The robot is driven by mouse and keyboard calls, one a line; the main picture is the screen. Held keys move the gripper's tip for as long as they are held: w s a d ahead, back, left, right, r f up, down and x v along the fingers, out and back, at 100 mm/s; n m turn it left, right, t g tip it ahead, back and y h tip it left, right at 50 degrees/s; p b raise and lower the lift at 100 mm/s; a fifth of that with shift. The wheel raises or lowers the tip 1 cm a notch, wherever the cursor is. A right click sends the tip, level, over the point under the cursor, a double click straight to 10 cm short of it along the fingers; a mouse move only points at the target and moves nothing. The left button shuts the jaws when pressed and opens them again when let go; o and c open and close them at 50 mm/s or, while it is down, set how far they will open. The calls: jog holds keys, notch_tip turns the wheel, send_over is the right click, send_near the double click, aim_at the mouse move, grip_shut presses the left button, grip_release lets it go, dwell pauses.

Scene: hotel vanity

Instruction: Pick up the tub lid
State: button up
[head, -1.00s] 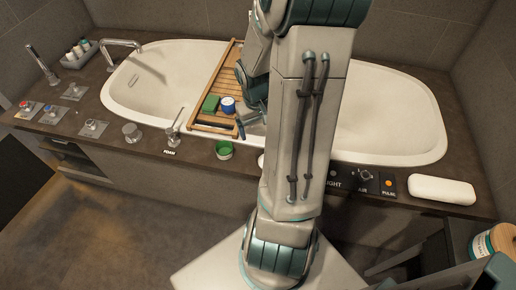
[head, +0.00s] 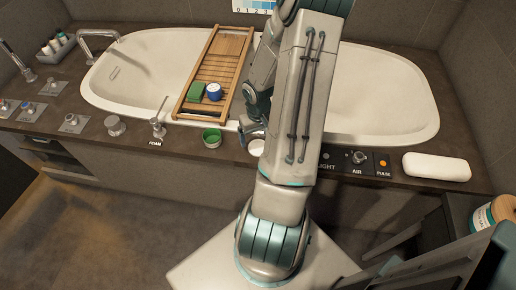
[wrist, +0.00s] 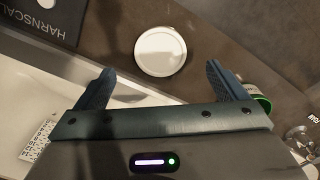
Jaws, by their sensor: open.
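The tub lid is a white round disc (wrist: 160,51) lying flat on the brown tub ledge in the wrist view. In the head view the lid (head: 257,147) shows beside my arm, which partly covers it. My gripper (wrist: 159,69) is open and empty, with its two blue fingers spread. The lid appears just beyond the fingertips, roughly centred between them, and nothing is gripped. In the head view my gripper (head: 244,131) is at the front rim of the bathtub, mostly hidden by my arm. The height gap to the lid is hard to tell.
A green open tub (head: 212,138) stands left of the lid. A foam tap (head: 157,128), control knobs (head: 359,158) and a white bar (head: 436,167) also line the ledge.

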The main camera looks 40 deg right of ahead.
aim_at(258, 146)
jog(key=f, duration=0.1)
jog(key=f+b, duration=0.1)
jog(key=f, duration=0.3)
jog(key=shift+w, duration=0.25)
jog(key=shift+d+r, duration=0.1)
jog(key=c, duration=1.1)
jog(key=shift+o, duration=0.2)
